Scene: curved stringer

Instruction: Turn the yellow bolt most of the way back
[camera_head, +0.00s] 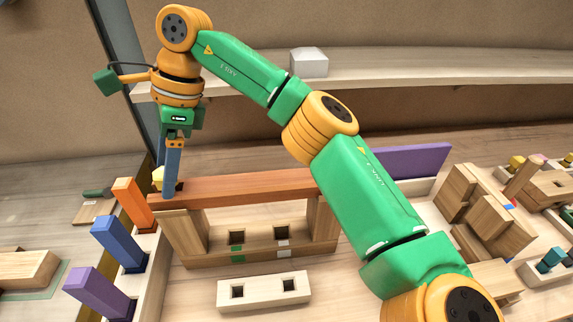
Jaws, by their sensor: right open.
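The yellow bolt (157,175) shows as a small yellow piece at the left end of the reddish-brown beam (250,186). Much of it is hidden behind my gripper's finger. My right gripper (173,192) points straight down over this end, its blue-grey fingers beside the bolt in the picture. The jaws are open, but I cannot tell whether they are around the bolt or touching it. My left gripper is out of view.
The beam rests on wooden supports (182,238). Orange (130,200), blue (118,242) and purple (98,292) blocks stand at left. A pale two-hole block (263,291) lies in front. Wooden pieces (480,205) crowd the right. A white box (309,62) sits on the back shelf.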

